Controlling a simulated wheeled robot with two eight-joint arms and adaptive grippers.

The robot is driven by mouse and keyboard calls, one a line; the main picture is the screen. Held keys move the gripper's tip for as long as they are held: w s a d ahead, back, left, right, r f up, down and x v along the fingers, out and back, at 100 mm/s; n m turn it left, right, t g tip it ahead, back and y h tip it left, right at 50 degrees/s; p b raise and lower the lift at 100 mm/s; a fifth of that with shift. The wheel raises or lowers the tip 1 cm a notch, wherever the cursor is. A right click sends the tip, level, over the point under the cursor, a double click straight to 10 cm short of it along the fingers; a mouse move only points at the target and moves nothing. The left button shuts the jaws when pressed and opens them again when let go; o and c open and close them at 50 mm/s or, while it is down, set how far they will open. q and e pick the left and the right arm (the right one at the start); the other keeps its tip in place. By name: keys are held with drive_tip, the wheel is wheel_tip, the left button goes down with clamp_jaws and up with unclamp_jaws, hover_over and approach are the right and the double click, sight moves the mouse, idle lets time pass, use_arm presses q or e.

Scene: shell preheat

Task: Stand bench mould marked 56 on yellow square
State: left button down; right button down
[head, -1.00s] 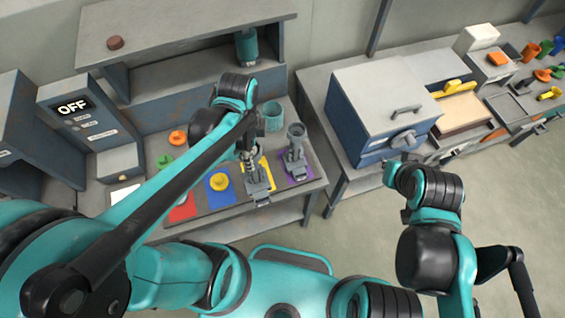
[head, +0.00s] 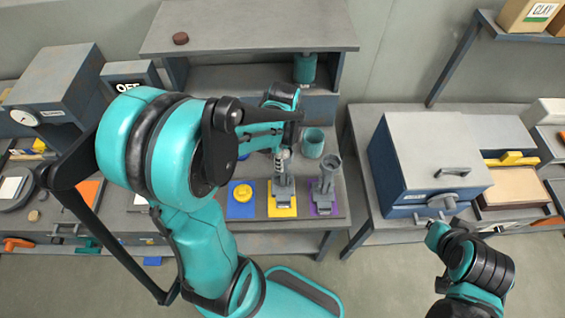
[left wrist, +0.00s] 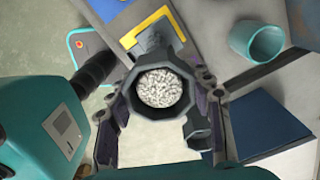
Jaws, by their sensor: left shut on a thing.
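A grey bench mould (head: 283,187) stands upright on the yellow square (head: 283,209). My left gripper (head: 282,157) is shut on the upper part of this mould. In the left wrist view the mould's round mouth (left wrist: 160,87) lies between the two fingers and holds white grains. Part of the yellow square (left wrist: 124,42) shows beyond it. I cannot read a number on either mould.
A blue square (head: 241,211) with a yellow round piece (head: 243,192) lies to the left. A teal cup (head: 313,142) stands behind the moulds. A blue-grey oven-like box (head: 428,165) is on the right bench. A shelf (head: 250,30) overhangs the back.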

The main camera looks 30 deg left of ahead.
sight(283, 177)
use_arm(q)
drive_tip(key=shift+w+a+f, duration=0.35)
drive_tip(key=shift+a+f, duration=0.1)
wheel_tip(283, 177, down, 3)
drive_tip(key=shift+f+b, duration=0.15)
drive_tip(key=shift+b, duration=0.3)
drive_tip(key=shift+f, duration=0.25)
drive_tip(key=shift+f, duration=0.1)
drive_tip(key=c, duration=0.6)
unclamp_jaws()
drive_tip(key=shift+c, duration=0.2)
